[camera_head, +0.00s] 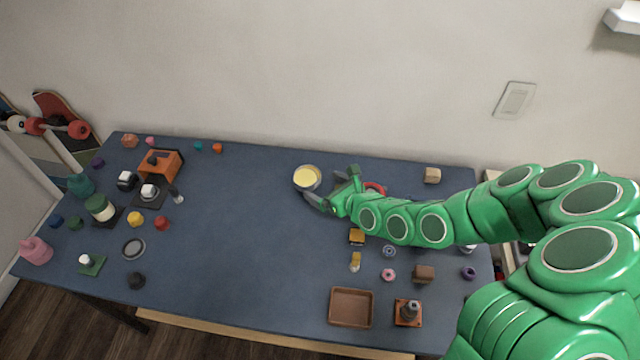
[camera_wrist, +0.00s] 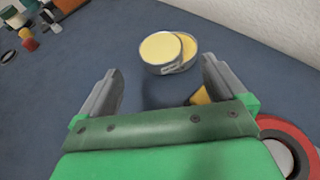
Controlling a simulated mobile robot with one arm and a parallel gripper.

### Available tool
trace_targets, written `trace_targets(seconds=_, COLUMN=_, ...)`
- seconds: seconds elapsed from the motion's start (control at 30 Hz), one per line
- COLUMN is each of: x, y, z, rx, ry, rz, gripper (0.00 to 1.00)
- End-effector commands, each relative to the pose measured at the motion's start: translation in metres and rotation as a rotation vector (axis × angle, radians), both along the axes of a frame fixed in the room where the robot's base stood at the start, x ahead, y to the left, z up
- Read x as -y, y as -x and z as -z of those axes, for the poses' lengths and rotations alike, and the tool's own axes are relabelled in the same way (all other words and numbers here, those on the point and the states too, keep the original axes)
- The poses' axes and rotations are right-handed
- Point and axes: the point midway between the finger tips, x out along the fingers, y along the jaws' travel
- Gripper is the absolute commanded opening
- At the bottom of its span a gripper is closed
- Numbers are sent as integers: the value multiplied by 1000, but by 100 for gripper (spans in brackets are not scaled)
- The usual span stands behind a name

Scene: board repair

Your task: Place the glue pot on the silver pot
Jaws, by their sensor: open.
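A round silver pot with a pale yellow top (camera_head: 307,178) stands near the back middle of the table. In the wrist view the silver pot (camera_wrist: 160,52) lies ahead of and between my fingertips, with a second yellow-topped round shape (camera_wrist: 188,46) overlapping its right side; I cannot tell how the two are joined. My gripper (camera_head: 330,190) is open and empty, just right of the pot and apart from it. A white jar with a green lid (camera_head: 100,207), possibly the glue pot, stands on a dark pad at the left; it also seems to show in the wrist view (camera_wrist: 12,17).
A red ring (camera_wrist: 288,140) lies close to my gripper's right side. An orange box (camera_head: 160,165) and several small items crowd the left. A brown tray (camera_head: 350,308) and small parts lie at the front right. The blue table's middle (camera_head: 240,240) is clear. A wall runs behind.

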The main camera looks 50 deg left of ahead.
Motion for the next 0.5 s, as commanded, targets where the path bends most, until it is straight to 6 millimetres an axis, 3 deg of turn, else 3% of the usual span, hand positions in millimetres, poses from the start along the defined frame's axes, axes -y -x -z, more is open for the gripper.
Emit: trace_targets(seconds=0.5, x=33, y=-2, z=-14, rx=0, ry=0, rz=-1, gripper=98)
